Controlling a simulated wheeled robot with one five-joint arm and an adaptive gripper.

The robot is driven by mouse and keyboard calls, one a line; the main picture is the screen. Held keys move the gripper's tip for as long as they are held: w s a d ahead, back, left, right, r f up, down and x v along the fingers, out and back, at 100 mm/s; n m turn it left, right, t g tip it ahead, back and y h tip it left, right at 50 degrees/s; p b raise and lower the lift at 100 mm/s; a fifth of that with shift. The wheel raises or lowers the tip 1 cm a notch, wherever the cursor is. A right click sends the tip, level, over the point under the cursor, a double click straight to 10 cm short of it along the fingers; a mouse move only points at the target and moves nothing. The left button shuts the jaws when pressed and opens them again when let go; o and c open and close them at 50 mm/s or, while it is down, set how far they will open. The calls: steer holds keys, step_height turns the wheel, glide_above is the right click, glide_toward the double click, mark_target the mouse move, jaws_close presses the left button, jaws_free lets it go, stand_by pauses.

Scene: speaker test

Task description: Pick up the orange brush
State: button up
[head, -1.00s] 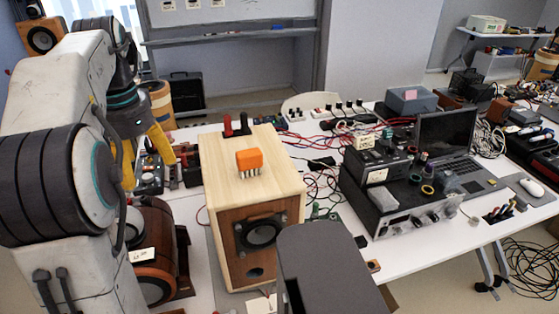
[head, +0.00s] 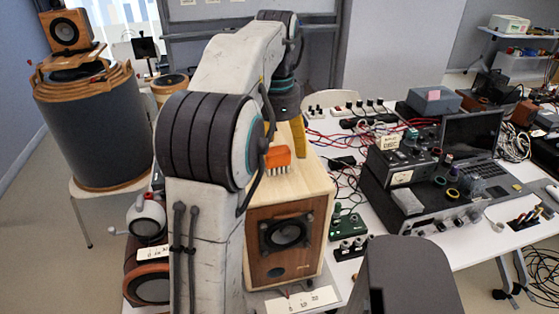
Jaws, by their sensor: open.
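The orange brush (head: 278,157) stands with its pale bristles down on the top of a light wooden speaker box (head: 308,183). My gripper (head: 289,136) has come over the speaker top, just behind the brush in the head view. One yellow finger shows right of and behind the brush, pointing down. The other finger is mostly hidden behind my arm. My gripper is open and does not hold the brush. I cannot tell whether a finger touches it.
A white table (head: 477,245) carries the speaker. To its right are cables, a green circuit box (head: 348,225), stacked test equipment (head: 405,205) and a laptop (head: 470,140). At left stands a large dark drum (head: 92,135) with a small speaker (head: 66,32) above it.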

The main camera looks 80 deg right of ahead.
mark_target(278, 167)
steer(key=shift+s+d+f+b, duration=0.15)
steer(key=shift+f+b, duration=0.15)
steer(key=shift+f, duration=2.1)
steer(key=shift+c, duration=0.4)
steer(key=c, duration=1.2)
